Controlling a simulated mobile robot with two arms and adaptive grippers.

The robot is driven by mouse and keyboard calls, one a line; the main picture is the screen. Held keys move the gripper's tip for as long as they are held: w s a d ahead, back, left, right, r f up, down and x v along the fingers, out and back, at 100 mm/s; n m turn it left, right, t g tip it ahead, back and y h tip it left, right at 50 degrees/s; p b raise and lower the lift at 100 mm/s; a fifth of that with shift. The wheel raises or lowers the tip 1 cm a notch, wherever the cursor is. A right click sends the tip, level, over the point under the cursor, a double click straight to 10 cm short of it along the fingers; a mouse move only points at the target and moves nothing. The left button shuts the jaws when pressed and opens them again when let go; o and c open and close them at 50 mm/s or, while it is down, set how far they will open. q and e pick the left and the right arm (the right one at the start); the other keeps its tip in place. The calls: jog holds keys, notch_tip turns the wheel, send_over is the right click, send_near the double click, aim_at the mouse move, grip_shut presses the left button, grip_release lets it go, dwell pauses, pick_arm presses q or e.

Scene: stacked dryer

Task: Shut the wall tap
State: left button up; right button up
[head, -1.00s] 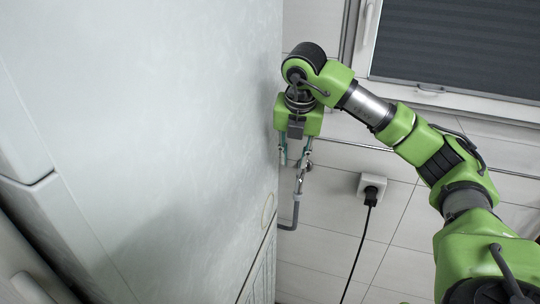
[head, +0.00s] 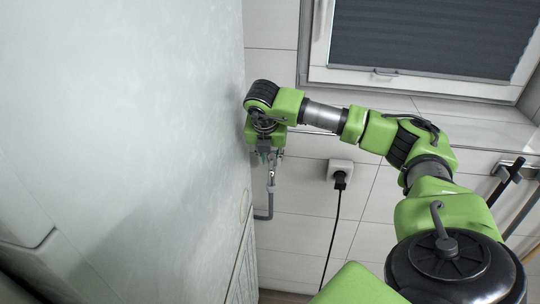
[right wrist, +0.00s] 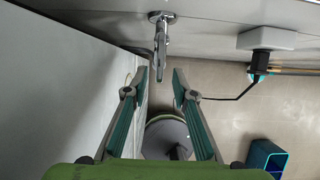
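The wall tap is a small chrome fitting on the tiled wall. In the right wrist view the tap (right wrist: 160,42) hangs from its round wall plate, just beyond my fingertips and roughly centred between them. In the head view the tap (head: 271,178) shows beside the pale appliance, with a grey hose bending below it. My right gripper (right wrist: 160,76) is open, with its two teal-lined fingers apart and nothing held. In the head view my right gripper (head: 266,153) is at the tap, its fingers mostly hidden. I cannot tell whether it touches the tap. My left gripper is not in view.
The tall pale appliance (head: 150,130) stands close on the left of my right arm. A white socket (head: 341,170) with a black plug and cable is right of the tap. A window (head: 430,40) is above. A blue bin (right wrist: 265,158) stands on the floor.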

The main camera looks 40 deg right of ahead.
jog(key=shift+x, duration=1.05)
grip_shut()
